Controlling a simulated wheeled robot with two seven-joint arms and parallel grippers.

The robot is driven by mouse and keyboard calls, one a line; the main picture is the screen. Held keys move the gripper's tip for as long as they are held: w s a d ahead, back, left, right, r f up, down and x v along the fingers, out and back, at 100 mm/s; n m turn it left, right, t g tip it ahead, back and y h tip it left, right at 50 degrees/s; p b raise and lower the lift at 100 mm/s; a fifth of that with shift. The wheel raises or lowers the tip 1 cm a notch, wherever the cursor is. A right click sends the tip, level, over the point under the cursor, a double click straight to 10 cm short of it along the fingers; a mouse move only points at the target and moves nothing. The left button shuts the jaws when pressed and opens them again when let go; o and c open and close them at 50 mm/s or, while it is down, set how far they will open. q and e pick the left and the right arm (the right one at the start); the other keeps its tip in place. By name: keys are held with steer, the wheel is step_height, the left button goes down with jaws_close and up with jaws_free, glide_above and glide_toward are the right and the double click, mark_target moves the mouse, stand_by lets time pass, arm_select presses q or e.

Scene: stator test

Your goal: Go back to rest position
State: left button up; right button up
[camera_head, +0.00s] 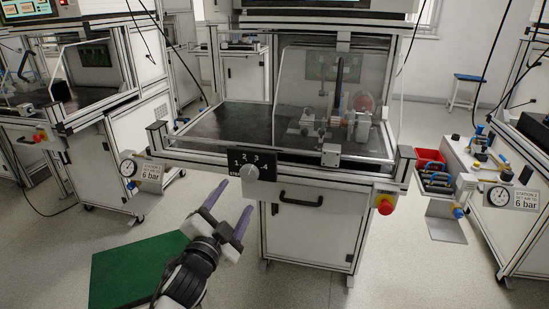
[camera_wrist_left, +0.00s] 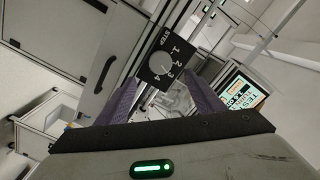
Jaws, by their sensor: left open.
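My left gripper (camera_head: 230,212) is in the lower left-middle of the head view, in front of the test bench, with its two purple fingers apart and nothing between them. It points up toward the black step dial plate (camera_head: 258,188) on the bench's front edge. The pale round knob (camera_head: 249,172) on that plate is apart from the fingers. My right gripper is in neither view.
The test bench (camera_head: 218,128) has a clear guard over its fixture. A red stop button (camera_head: 385,204) and a drawer handle (camera_head: 300,199) are on its front. A green mat (camera_head: 125,272) lies on the floor. A red bin (camera_head: 428,160) stands right.

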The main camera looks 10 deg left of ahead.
arm_select(q)
steer(key=s+d+f+n+g+p, duration=0.1)
steer(key=s+d+f+n+g, duration=0.1)
steer(key=s+f, duration=0.6)
steer(key=s+d+f+n+g+h+p, duration=0.1)
steer(key=s+d+f+n+g, duration=0.1)
steer(key=s+f, duration=0.6)
steer(key=s+d+f+n+g+h+p, duration=0.1)
steer(key=s+f+n+g, duration=0.3)
steer(key=s, duration=1.3)
step_height(320, 180, down, 4)
steer(key=shift+d+g+p, duration=0.3)
steer(key=shift+d+g, duration=0.25)
steer(key=shift+g, duration=0.15)
steer(key=shift+w, duration=0.1)
